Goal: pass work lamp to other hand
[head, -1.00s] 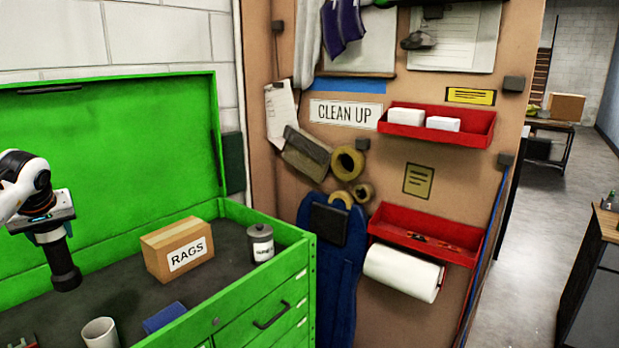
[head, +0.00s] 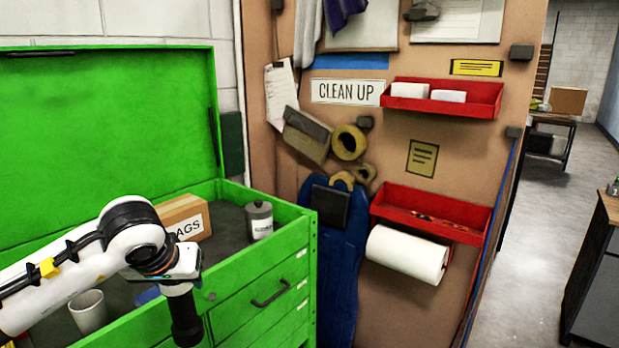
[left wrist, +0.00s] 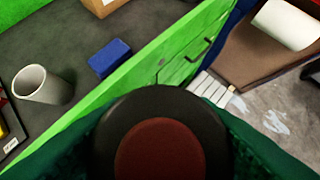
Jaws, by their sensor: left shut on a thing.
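My left gripper (head: 180,288) is shut on the work lamp, a black cylinder (head: 185,322) that hangs below it in the head view. In the left wrist view the lamp fills the bottom middle as a round black end with a dark red centre (left wrist: 160,150). The gripper and lamp are at the front edge of the green tool chest, in front of its drawers in the head view. My right gripper is in neither view.
The open green chest (head: 265,292) holds a RAGS box (head: 182,215), a grey lidded canister (head: 259,221), a white cup (head: 88,312) and a blue block (left wrist: 110,57). A pegboard with red trays (head: 430,215) and a paper roll (head: 406,255) stands right. Floor shows beyond.

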